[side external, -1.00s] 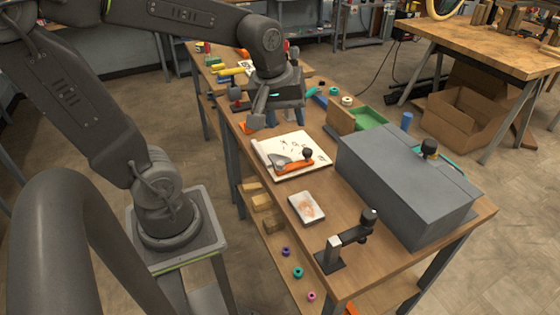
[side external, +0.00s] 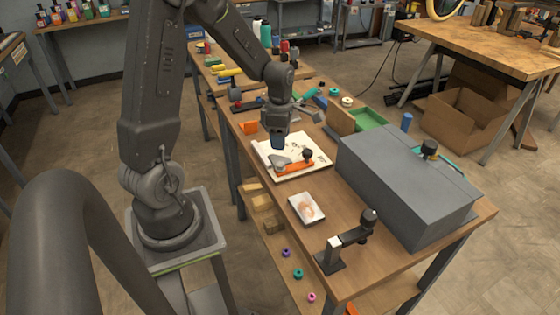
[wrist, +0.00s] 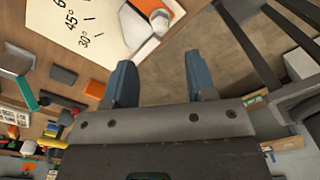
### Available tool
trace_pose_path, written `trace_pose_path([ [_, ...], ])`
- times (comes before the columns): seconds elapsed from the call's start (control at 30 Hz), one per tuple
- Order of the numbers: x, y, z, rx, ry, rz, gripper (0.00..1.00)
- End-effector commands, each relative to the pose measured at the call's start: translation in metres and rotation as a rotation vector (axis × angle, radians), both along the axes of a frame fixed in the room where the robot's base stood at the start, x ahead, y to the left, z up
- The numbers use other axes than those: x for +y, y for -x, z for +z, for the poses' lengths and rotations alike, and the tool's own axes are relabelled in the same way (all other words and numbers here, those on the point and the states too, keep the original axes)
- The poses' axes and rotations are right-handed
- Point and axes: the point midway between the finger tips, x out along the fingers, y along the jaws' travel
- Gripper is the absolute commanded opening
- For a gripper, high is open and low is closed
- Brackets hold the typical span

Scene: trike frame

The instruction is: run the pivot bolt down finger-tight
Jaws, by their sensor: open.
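A white board (side external: 318,160) with printed angle marks lies on the bench; it also shows in the wrist view (wrist: 85,20). On it is an orange lever (side external: 294,167) with a black knob (side external: 308,154) at its right end and a grey piece (side external: 280,160) at its left. In the wrist view a pale round-topped part (wrist: 160,20) sits by the orange lever (wrist: 172,8); I cannot tell whether it is the pivot bolt. My gripper (side external: 278,142) points down above the board's left part, near the grey piece. In the wrist view its blue fingers (wrist: 161,66) are apart with nothing between them.
A large grey box (side external: 400,185) stands right of the board. A small white plate (side external: 307,208) and a black stand (side external: 345,241) are in front. A green tray (side external: 370,119) is behind. An orange block (side external: 249,127) lies left of the board.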

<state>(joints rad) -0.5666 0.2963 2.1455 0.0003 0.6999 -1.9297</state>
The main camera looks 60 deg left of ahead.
Motion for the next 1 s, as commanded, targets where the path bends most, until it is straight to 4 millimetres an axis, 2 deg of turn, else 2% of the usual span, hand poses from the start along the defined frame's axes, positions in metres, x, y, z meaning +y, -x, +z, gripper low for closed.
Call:
trace_pose_path([
  [0.03,-0.001,0.001,-0.013,0.007,0.004,-0.001,0.51],
  [0.2,-0.001,0.001,-0.047,0.006,0.003,-0.002,0.51],
  [0.4,-0.001,0.001,-0.075,0.003,0.001,-0.003,0.51],
  [0.6,0.000,0.000,-0.087,0.001,-0.001,-0.003,0.51],
  [0.87,0.000,0.000,-0.088,-0.001,-0.001,-0.003,0.51],
  [1.0,0.000,0.000,-0.088,-0.001,-0.001,-0.003,0.39],
])
